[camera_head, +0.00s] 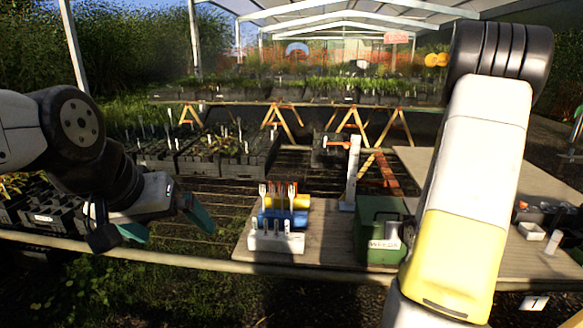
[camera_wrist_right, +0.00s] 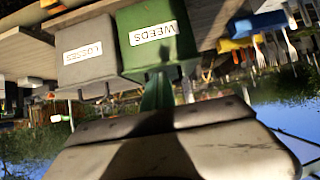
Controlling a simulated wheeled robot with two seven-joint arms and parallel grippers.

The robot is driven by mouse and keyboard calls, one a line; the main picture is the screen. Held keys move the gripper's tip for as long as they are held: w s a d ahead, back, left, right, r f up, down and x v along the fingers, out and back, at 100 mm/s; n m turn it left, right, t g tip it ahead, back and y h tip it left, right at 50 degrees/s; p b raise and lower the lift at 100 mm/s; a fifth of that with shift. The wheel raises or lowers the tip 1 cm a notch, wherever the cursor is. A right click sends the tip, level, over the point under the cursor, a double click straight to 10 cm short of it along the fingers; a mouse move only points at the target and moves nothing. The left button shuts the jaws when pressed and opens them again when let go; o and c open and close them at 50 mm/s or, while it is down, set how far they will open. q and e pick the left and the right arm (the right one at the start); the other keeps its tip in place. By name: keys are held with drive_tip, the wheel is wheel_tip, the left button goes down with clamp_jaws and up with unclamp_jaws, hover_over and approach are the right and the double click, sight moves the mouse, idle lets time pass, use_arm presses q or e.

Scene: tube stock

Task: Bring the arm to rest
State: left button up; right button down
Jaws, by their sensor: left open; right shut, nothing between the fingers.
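My left gripper (camera_head: 168,222) is at the left of the head view, over the area left of the wooden board. Its teal fingers are apart, with nothing visible between them. My right arm (camera_head: 470,190) rises on the right side of the head view, and its gripper is outside that view. In the right wrist view, the right gripper's teal fingers (camera_wrist_right: 158,92) are together and empty. They show in front of the green bin labelled WEEDS (camera_wrist_right: 155,50); I cannot tell whether they touch it.
A wooden board (camera_head: 325,222) bears a white rack (camera_head: 276,241), blue and yellow racks behind it, a white post (camera_head: 351,172) and the green bin (camera_head: 380,230). A grey bin (camera_wrist_right: 85,75) stands beside the green one. Black seedling trays (camera_head: 225,160) lie behind my left gripper.

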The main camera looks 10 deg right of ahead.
drive_tip(key=s+a+r+n+g+y, duration=0.1)
drive_tip(key=s+a+r+y, duration=0.1)
drive_tip(key=s+a+r, duration=0.5)
drive_tip(key=s+a+r+n+g+y, duration=0.1)
drive_tip(key=s+a+r+g, duration=0.15)
drive_tip(key=a+r, duration=0.9)
drive_tip(key=s+a+r+n+g+y, duration=0.1)
drive_tip(key=s+a+r+y, duration=0.1)
drive_tip(key=s+a, duration=0.5)
drive_tip(key=s, duration=0.4)
drive_tip(key=shift+r+n, duration=0.3)
drive_tip(key=shift+r, duration=0.1)
drive_tip(key=shift+s, duration=0.1)
